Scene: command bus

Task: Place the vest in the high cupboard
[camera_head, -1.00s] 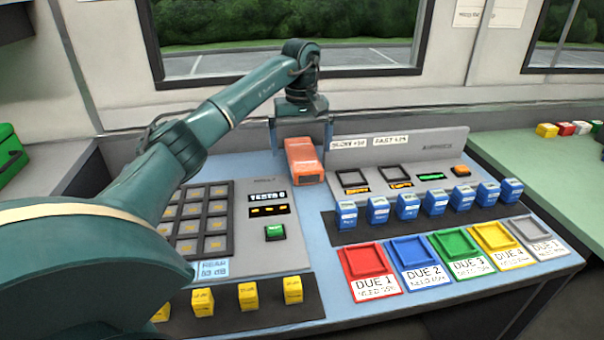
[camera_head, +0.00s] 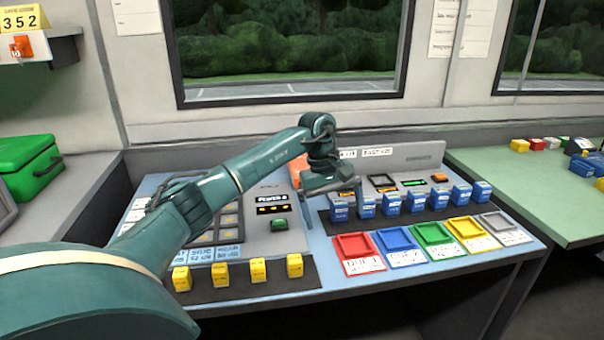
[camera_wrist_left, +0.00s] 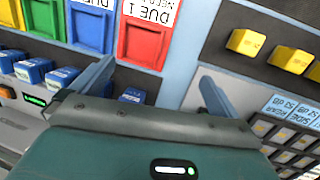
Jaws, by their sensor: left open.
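An orange block-like bundle (camera_head: 297,170) lies at the back of the blue desk, mostly hidden behind my left arm; I cannot tell whether it is the vest. My left gripper (camera_head: 335,192) is open, pointing down over the desk just right of the bundle, near the leftmost blue box. No high cupboard shows clearly. My right gripper is not in view.
The desk holds a row of blue boxes (camera_head: 415,203), coloured trays (camera_head: 352,246), a keypad console and yellow boxes (camera_head: 257,269). A green case (camera_head: 28,165) stands at left below a dark shelf (camera_head: 40,40) with an orange item. A green table (camera_head: 500,180) is at right.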

